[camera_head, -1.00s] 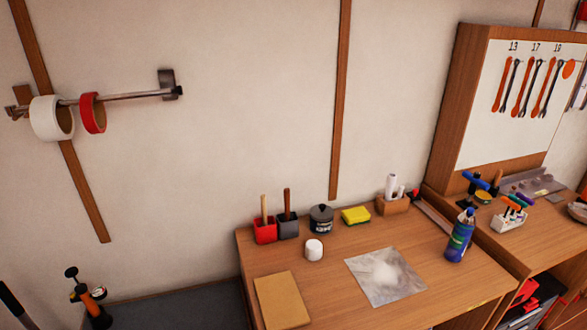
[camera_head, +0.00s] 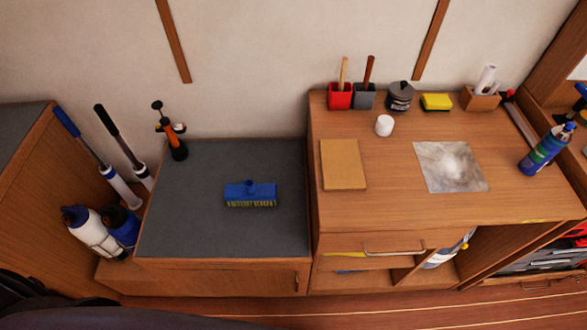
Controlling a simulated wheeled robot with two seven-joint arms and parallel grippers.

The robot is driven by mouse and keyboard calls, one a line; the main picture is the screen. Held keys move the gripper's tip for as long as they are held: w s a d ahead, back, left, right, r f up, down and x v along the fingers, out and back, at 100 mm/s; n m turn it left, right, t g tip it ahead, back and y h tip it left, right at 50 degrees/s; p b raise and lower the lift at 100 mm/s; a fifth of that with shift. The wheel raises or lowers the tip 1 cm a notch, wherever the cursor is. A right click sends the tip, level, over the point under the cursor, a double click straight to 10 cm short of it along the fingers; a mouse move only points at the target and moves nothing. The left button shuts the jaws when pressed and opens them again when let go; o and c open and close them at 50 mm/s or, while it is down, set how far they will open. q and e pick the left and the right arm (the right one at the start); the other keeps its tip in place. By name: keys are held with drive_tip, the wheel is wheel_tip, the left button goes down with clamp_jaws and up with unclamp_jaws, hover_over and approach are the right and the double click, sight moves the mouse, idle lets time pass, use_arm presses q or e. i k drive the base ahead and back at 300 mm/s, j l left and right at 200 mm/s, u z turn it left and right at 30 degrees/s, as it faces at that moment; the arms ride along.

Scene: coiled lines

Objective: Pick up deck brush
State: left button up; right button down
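The deck brush (camera_head: 250,193) has a blue block head with pale bristles along its front edge and a short round socket on top. It lies on the dark grey top of a low wooden cabinet (camera_head: 178,240), a little right of the middle. No handle is fitted in its socket. Neither of my grippers is in view.
A pump sprayer (camera_head: 171,135) stands at the cabinet's back left. Long-handled tools (camera_head: 122,145) and bottles (camera_head: 93,232) stand left of it. A higher wooden bench (camera_head: 400,200) rises at the right. The grey top around the brush is clear.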

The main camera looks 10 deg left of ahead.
sight(248, 192)
drive_tip(key=u, duration=0.75)
drive_tip(key=z, duration=1.15)
drive_tip(key=u, duration=1.15)
